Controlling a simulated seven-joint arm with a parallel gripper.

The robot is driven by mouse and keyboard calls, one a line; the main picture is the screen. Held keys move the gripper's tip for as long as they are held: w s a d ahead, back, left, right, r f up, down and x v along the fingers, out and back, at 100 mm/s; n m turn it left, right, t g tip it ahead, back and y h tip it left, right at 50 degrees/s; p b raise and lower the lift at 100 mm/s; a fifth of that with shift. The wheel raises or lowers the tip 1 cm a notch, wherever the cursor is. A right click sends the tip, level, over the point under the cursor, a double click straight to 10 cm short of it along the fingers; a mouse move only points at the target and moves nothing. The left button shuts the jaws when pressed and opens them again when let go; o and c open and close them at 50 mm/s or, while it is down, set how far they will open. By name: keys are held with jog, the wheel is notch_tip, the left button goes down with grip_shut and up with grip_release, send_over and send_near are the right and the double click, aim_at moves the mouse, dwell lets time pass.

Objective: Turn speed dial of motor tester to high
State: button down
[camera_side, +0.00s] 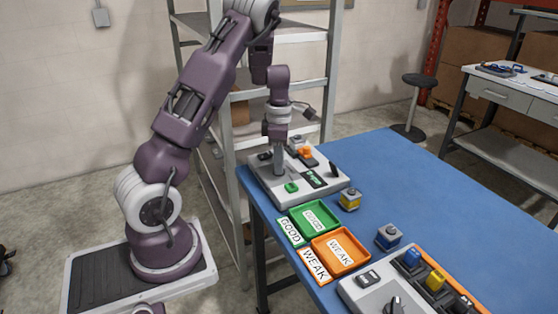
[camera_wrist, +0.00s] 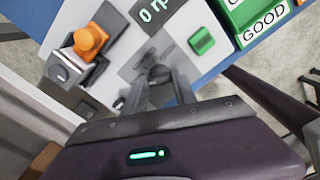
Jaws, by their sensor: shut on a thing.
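The motor tester is a light grey box (camera_side: 262,181) at the far left end of the blue table. In the wrist view its display (camera_wrist: 155,8) reads 0 with "rp" visible after it, and a green button (camera_wrist: 202,41) lies to the right. My gripper (camera_wrist: 160,78) points down at the tester's top and is shut on a dark round knob (camera_wrist: 160,72), apparently the speed dial. The fingers cover much of it, so its setting cannot be read. In the side view my gripper (camera_side: 279,172) stands behind the green button (camera_side: 291,187).
An orange part (camera_wrist: 90,40) rises beside a small grey block on the tester. A dark upright part (camera_side: 333,170) stands at its right end. Green (camera_side: 337,224) and orange (camera_side: 369,259) trays sit in front. Small motors (camera_side: 349,199) stand nearby.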

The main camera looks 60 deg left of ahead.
jog(key=m, duration=0.5)
jog(key=shift+m, duration=0.4)
jog(key=m, duration=1.2)
jog(key=shift+m, duration=0.3)
jog(key=m, duration=0.5)
jog(key=shift+m, duration=0.4)
jog(key=c, duration=1)
grip_release()
